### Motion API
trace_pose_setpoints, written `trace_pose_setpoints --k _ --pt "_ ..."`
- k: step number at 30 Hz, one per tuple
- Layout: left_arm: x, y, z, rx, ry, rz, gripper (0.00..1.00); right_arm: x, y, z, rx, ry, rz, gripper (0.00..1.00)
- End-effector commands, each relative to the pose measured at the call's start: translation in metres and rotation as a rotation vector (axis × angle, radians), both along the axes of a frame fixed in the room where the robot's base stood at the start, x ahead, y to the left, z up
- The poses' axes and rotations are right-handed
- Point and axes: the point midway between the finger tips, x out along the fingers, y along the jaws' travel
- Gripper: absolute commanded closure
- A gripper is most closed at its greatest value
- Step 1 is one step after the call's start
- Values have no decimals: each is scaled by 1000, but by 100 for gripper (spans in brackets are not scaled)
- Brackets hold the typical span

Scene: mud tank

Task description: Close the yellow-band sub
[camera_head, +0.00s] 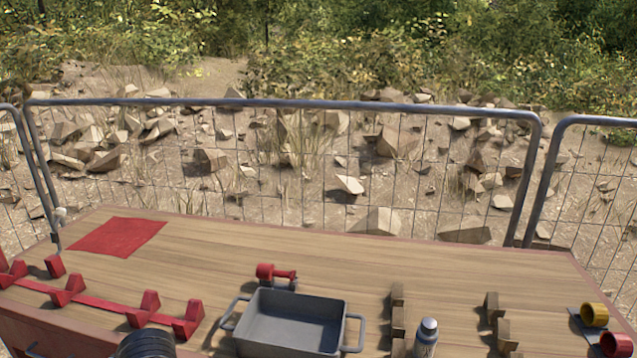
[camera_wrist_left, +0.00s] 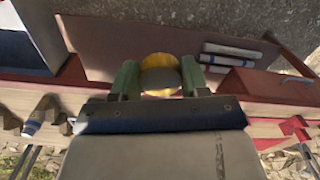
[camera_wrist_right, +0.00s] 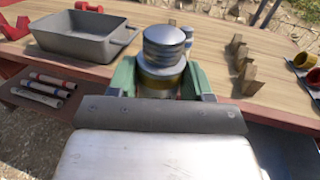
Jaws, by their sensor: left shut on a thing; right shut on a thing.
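In the right wrist view, my right gripper (camera_wrist_right: 158,80) is shut around a silver metal cylinder with a dull yellow band (camera_wrist_right: 160,84), its round stepped end rising above the fingers. In the left wrist view, my left gripper (camera_wrist_left: 160,80) is shut on a yellow round part (camera_wrist_left: 160,62) with a grey-brown face. The two held parts are apart, each in its own wrist view. The undersides of both held parts are hidden by the fingers.
The wooden table (camera_head: 350,255) carries a grey tray (camera_head: 290,318), a red rack (camera_head: 90,300), a red mat (camera_head: 117,237), wooden blocks (camera_head: 397,310), a silver bottle (camera_head: 427,338), and yellow (camera_head: 594,314) and red (camera_head: 615,343) rings. Banded tubes (camera_wrist_right: 45,85) lie on a lower shelf.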

Motion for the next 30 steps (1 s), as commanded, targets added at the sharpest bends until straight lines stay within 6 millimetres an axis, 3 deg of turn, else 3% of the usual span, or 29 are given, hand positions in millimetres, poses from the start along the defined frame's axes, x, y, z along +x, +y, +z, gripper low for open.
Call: trace_pose_setpoints --k 8,13,30 --pt "0 0 0 -1 0 1 77 1 1 1 0 -4 7 99" --pt "0 0 0 -1 0 1 77 8 15 3 -3 -8 75 99" --pt "0 0 0 -1 0 1 77 51 114 10 -6 -5 576 99"
